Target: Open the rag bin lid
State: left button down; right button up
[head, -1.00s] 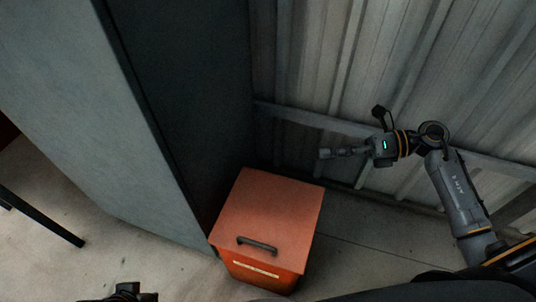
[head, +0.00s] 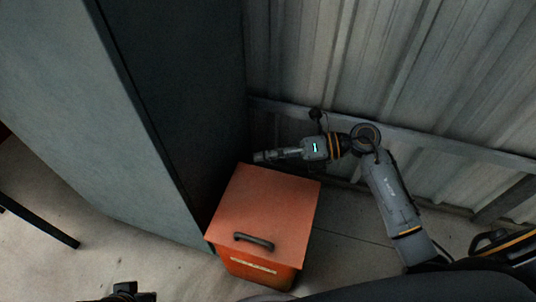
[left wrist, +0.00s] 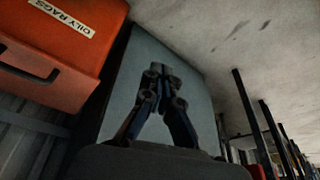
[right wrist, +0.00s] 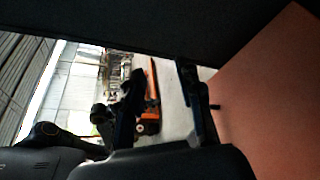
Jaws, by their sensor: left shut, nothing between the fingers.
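The orange rag bin (head: 255,277) stands on the floor with its flat lid (head: 262,205) closed. A dark handle (head: 253,241) sits near the lid's front edge. The left wrist view shows the bin (left wrist: 65,50) at upper left with an "OILY RAGS" label (left wrist: 62,14). My left gripper (left wrist: 162,75) is shut and empty, apart from the bin; in the head view only a dark part shows at the bottom left. My right gripper (head: 258,156) is over the lid's far edge; the right wrist view shows its fingers (right wrist: 158,95) apart and empty, with the lid (right wrist: 270,90) beside them.
A tall grey cabinet (head: 175,110) stands close along the bin's left side. A corrugated metal wall (head: 400,70) with a horizontal rail (head: 440,150) is behind. Bare floor (head: 345,245) lies right of the bin. A dark table leg (head: 40,225) is at far left.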

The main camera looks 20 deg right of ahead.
grip_shut()
pick_arm(q)
jog(key=n+t+h, duration=0.3)
jog(key=n+h, duration=0.8)
jog(key=n, duration=0.3)
send_near(239, 250)
jog(key=s+d+r, duration=0.4)
jog(key=d+r, duration=0.1)
jog(key=w+d+f+n+t+y, duration=0.1)
jog(key=w+f+n, duration=0.1)
jog(key=n, duration=0.3)
jog(key=w+d+f+n+t+y, duration=0.1)
jog(key=w+f+n+t, duration=0.1)
jog(key=n, duration=0.4)
jog(key=w+d+f+n+t+y, duration=0.1)
jog(key=w+f+n+t, duration=0.1)
jog(key=n, duration=0.4)
jog(key=shift+w+f, duration=0.25)
jog(key=shift+w, duration=0.4)
jog(key=shift+w+f, duration=0.2)
jog(key=shift+w, duration=0.45)
